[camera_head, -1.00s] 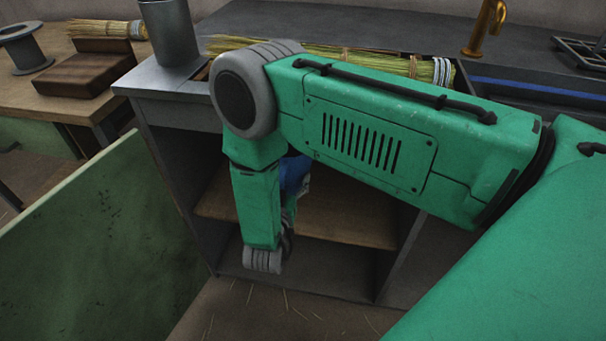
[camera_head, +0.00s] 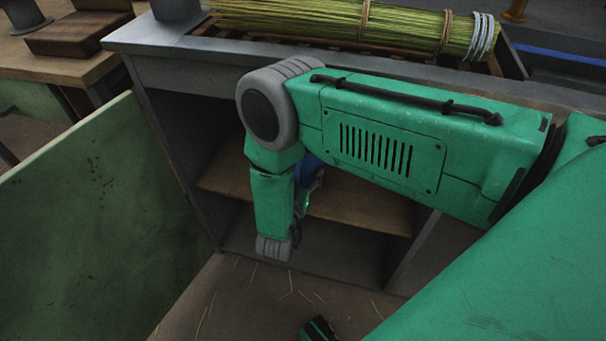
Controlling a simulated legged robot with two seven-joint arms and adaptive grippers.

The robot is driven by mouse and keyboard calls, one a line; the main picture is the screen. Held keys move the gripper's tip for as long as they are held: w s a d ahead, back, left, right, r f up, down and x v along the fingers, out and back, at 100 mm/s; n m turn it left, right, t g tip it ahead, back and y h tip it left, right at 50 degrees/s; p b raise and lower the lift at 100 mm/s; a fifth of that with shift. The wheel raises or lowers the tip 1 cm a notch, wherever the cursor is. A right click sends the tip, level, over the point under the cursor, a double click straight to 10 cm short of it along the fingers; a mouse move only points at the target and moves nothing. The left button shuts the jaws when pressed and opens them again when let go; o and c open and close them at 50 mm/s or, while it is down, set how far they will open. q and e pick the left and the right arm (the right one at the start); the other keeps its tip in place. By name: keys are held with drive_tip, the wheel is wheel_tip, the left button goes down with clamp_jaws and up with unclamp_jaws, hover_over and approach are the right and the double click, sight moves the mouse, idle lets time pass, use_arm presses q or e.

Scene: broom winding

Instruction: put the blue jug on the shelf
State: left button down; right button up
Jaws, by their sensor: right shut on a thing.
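The blue jug (camera_head: 309,168) shows only as a small blue patch behind my right forearm, in front of the cabinet opening. My right gripper (camera_head: 304,200) is mostly hidden behind that forearm and is shut on the jug. The wooden shelf (camera_head: 355,204) is a brown board inside the open grey cabinet, behind the jug and my arm. I cannot tell whether the jug touches the shelf.
The open green door (camera_head: 95,215) stands at the left of the cabinet (camera_head: 175,73). A straw bundle (camera_head: 330,22) lies on top. A wooden bench (camera_head: 75,62) stands at the back left. A small green-black part of mine shows at the bottom edge.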

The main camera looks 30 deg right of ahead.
drive_tip(key=shift+a, duration=0.55)
drive_tip(key=o, duration=1.3)
drive_tip(key=shift+o, duration=1.1)
drive_tip(key=shift+d+f, duration=0.1)
drive_tip(key=shift+d, duration=0.1)
use_arm(q)
drive_tip(key=shift+a+f, duration=0.1)
drive_tip(key=shift+a, duration=0.1)
use_arm(e)
drive_tip(key=shift+d, duration=0.15)
use_arm(q)
wheel_tip(320, 180, up, 4)
drive_tip(key=p, duration=0.4)
drive_tip(key=shift+a+f, duration=0.15)
use_arm(e)
drive_tip(key=v, duration=1.2)
drive_tip(key=shift+s, duration=0.1)
